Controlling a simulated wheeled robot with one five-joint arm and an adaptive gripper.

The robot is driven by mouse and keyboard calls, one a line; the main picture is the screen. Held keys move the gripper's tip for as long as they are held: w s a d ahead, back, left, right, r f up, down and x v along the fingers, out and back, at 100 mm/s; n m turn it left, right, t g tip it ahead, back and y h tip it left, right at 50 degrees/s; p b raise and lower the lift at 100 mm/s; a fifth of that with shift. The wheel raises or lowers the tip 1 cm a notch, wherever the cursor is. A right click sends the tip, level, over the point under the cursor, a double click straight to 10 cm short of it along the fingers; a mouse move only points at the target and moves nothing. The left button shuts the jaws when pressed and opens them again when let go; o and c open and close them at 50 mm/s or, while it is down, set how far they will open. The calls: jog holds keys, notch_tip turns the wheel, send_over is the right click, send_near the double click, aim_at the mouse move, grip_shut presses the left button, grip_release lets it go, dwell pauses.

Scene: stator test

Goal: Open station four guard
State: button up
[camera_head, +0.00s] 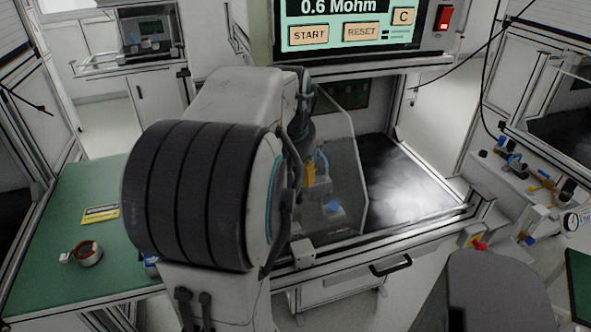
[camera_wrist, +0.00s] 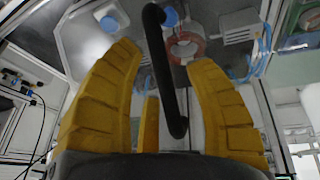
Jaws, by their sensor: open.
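The guard is a clear panel (camera_head: 343,150) at the left part of the station under the 0.6 Mohm screen. Its exact angle is hard to tell. The fingers are open and stand apart on either side of the bar. In the head view my gripper (camera_head: 311,172) is partly hidden behind my arm and sits beside the panel. Behind the handle, the wrist view shows a ring-shaped part with copper windings (camera_wrist: 187,46).
The tester screen (camera_head: 347,25) with START and RESET buttons hangs above. A green bench (camera_head: 55,225) at left holds a copper-wound stator (camera_head: 88,254) and a yellow label (camera_head: 101,213). A black handle (camera_head: 390,265) juts from the station's front. The station's dark right floor (camera_head: 400,175) is clear.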

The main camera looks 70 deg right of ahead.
jog(key=shift+d+f, duration=0.15)
jog(key=shift+f, duration=0.2)
jog(key=shift+c, duration=0.3)
grip_shut()
